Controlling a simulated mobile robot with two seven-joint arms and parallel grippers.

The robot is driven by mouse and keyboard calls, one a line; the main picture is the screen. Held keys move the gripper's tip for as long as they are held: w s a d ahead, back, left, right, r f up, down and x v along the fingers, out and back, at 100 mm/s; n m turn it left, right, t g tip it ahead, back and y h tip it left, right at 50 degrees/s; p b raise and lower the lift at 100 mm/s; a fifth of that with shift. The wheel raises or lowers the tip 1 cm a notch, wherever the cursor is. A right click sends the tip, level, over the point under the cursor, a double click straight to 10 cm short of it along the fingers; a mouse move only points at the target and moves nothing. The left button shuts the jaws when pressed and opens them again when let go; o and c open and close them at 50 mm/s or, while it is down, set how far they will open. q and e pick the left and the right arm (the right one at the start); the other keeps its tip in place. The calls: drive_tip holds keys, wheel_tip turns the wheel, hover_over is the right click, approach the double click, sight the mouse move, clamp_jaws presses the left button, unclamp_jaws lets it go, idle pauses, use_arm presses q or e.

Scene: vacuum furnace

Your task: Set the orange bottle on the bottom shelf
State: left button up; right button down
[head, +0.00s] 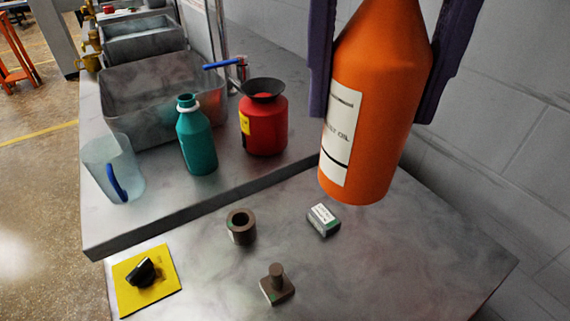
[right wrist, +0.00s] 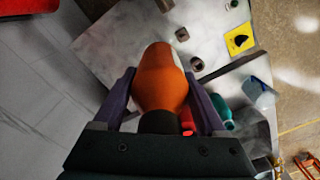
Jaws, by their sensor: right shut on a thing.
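The orange bottle (head: 375,105) has a white label and hangs upright at the upper right of the head view, above the metal table. My right gripper (head: 385,95) is shut on it, with one purple finger on each side. In the right wrist view the bottle (right wrist: 160,80) sits between the fingers of the same gripper (right wrist: 160,95). The bottle's top is cut off in the head view. My left gripper is not in view. I see no shelf that I can make out as the bottom shelf.
A teal bottle (head: 196,140), a red container (head: 264,125) and a clear jug (head: 112,168) stand on the raised counter beside a metal basin (head: 130,110). On the lower surface are a brown ring (head: 241,226), a small labelled block (head: 323,219), a brown knobbed piece (head: 277,285) and a yellow switch plate (head: 160,285).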

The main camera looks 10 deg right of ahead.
drive_tip(key=shift+a+f, duration=0.1)
drive_tip(key=shift+f, duration=0.4)
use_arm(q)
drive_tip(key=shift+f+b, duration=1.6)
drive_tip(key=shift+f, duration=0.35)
use_arm(e)
drive_tip(key=shift+f, duration=9.65)
drive_tip(key=shift+f, duration=0.1)
unclamp_jaws()
